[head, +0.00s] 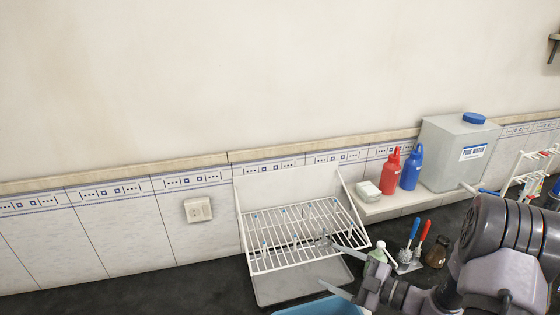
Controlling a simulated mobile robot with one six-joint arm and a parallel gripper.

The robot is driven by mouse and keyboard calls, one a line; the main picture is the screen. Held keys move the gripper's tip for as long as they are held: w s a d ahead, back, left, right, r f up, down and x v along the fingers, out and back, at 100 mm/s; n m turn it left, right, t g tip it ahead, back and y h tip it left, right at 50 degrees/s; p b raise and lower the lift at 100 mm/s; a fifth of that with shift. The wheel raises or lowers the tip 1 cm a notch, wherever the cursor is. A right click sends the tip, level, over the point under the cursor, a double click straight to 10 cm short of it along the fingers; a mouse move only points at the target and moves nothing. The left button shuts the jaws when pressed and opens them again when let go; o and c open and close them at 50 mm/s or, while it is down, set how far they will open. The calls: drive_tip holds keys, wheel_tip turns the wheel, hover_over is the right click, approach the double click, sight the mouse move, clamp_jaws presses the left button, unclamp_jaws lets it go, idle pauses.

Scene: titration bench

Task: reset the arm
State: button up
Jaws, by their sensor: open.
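My arm reaches in from the lower right corner. My gripper (343,270) is open, with its two thin fingers spread apart and pointing left. It is empty. The upper finger overlaps the lower right edge of the white wire drying rack (300,232) in the picture; I cannot tell whether it touches. The lower finger is above the blue basin (318,307).
A grey tray (290,285) lies under the rack. A red bottle (391,172), a blue bottle (412,168) and a pure water tank (452,152) stand on a ledge. Brushes (414,229) and a brown flask (437,252) stand near my arm. Bare dark counter shows at left.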

drive_tip(key=s+a+r+n+g+h+b, duration=0.15)
drive_tip(key=s+a+n+g+b, duration=0.8)
drive_tip(key=n, duration=1.45)
drive_tip(key=s+f+n+t+h+b, duration=0.1)
drive_tip(key=s+n+t+h+b, duration=0.1)
drive_tip(key=s+n, duration=0.5)
drive_tip(key=s+f+n+t+h+b, duration=0.1)
drive_tip(key=s+n+h+b, duration=0.3)
drive_tip(key=n, duration=1.5)
drive_tip(key=s+t+h, duration=0.1)
drive_tip(key=s+h, duration=0.2)
drive_tip(key=shift+s+d+f, duration=0.2)
drive_tip(key=shift+s+d, duration=0.05)
drive_tip(key=shift+d, duration=0.1)
